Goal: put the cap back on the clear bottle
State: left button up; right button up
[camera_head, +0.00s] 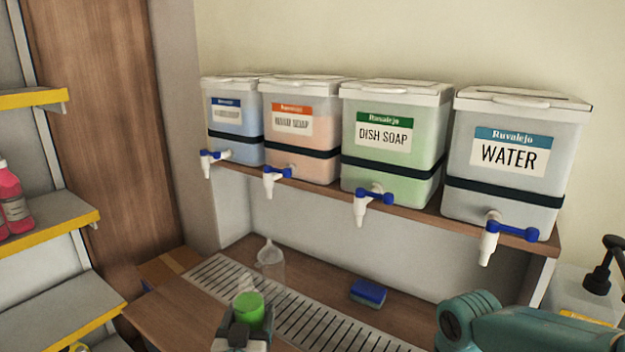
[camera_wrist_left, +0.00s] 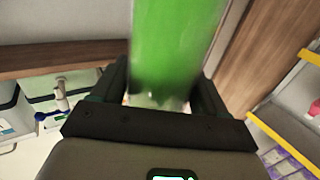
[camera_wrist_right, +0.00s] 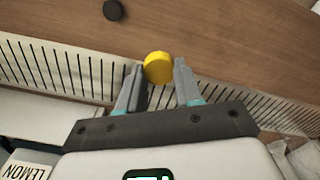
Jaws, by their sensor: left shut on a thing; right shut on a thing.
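My left gripper (camera_head: 245,328) is shut on a green-filled bottle (camera_head: 248,306) at the lower middle of the head view. In the left wrist view the bottle (camera_wrist_left: 175,45) stands between the two fingers, its see-through end near the palm; its mouth is not clear. My right gripper (camera_wrist_right: 160,78) is shut on a yellow cap (camera_wrist_right: 158,67), held at the fingertips above the counter. The right gripper is outside the head view, where only my right arm shows at lower right. A clear, empty-looking vessel with a funnel-like top (camera_head: 271,262) stands by the slotted tray.
A slotted drip tray (camera_head: 300,318) runs along the wooden counter. A blue sponge (camera_head: 368,292) lies right of it. A dark round cap (camera_wrist_right: 113,10) lies on the wood. Drums, including dish soap (camera_head: 400,135) and water (camera_head: 510,155), stand on the shelf above, taps jutting out.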

pick_arm(q)
jog(key=s+a+f+n+y+p, duration=0.1)
jog(key=s+a+f+y+p, duration=0.2)
jog(key=a+f, duration=0.4)
pick_arm(e)
jog(key=shift+a+n, duration=0.3)
jog(key=shift+a, duration=0.15)
pick_arm(q)
jog(key=s+r+h, duration=0.2)
jog(key=s+r, duration=0.1)
jog(key=s, duration=0.1)
jog(key=shift+d+r+m, duration=0.1)
jog(key=shift+r+m, duration=0.2)
jog(key=shift+r, duration=0.1)
pick_arm(e)
jog(key=shift+w+a+f+n, duration=0.55)
jog(key=shift+w+f, duration=0.25)
jog(key=shift+w, duration=0.1)
